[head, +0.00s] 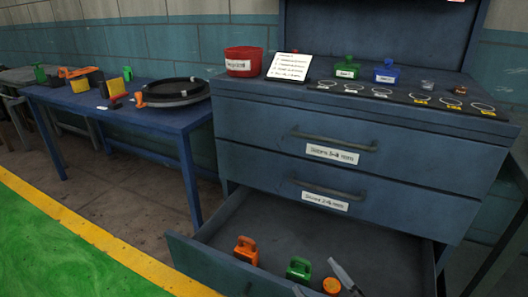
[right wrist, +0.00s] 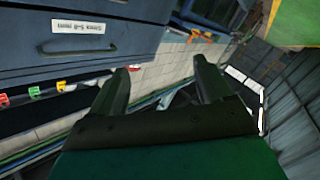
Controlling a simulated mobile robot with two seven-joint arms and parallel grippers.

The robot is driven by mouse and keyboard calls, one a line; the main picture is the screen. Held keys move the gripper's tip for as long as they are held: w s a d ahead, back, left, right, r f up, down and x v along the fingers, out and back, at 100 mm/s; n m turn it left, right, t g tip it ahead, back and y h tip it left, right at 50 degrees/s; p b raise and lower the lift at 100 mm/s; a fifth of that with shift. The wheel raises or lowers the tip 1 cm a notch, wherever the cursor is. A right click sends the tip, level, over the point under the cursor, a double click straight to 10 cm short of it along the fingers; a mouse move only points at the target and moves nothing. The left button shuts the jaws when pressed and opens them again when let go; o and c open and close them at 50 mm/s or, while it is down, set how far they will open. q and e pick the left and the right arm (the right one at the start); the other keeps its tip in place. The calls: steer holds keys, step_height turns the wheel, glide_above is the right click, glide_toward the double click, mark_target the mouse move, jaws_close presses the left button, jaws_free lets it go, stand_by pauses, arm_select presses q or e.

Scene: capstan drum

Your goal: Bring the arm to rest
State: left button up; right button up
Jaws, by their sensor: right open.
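My right gripper (head: 325,279) shows at the bottom edge of the head view, in front of the open lower drawer (head: 207,266) of the blue cabinet. Only its two grey fingertips are in that picture. In the right wrist view my right gripper (right wrist: 158,82) has its fingers wide apart with nothing held between them. An orange round-topped piece (head: 331,286) shows between the fingertips in the head view; I cannot tell how far below them it lies. An orange lock-like piece (head: 246,249) and a green one (head: 299,268) are in the drawer, left of the gripper. My left gripper is not seen.
The cabinet's two upper drawers (head: 345,135) are shut. Its top holds a red bin (head: 243,61), a white card (head: 289,66), green and blue lock-like pieces and several rings. A blue table (head: 150,122) with a black round tray (head: 173,91) stands left. Green floor (head: 60,250) is clear.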

steer(key=s+d+f+m+g+h+b, duration=0.1)
steer(key=s+d+f+m+g+h, duration=0.15)
steer(key=f+m, duration=0.2)
steer(key=s+d+f+m+g+h+b, duration=0.1)
steer(key=s+d+f+m+g, duration=0.1)
steer(key=s+f+m, duration=0.3)
arm_select(q)
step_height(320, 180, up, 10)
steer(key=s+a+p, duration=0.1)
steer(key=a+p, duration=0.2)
steer(key=p, duration=1.3)
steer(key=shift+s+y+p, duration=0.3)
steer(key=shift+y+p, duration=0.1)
arm_select(e)
step_height(320, 180, up, 10)
steer(key=s+d+n+h, duration=0.1)
steer(key=s+d, duration=0.1)
steer(key=shift+s+d+f+g, duration=0.15)
steer(key=shift+d+f+g, duration=0.1)
steer(key=shift+g, duration=0.2)
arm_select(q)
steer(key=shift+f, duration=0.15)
arm_select(e)
steer(key=shift+n, duration=0.25)
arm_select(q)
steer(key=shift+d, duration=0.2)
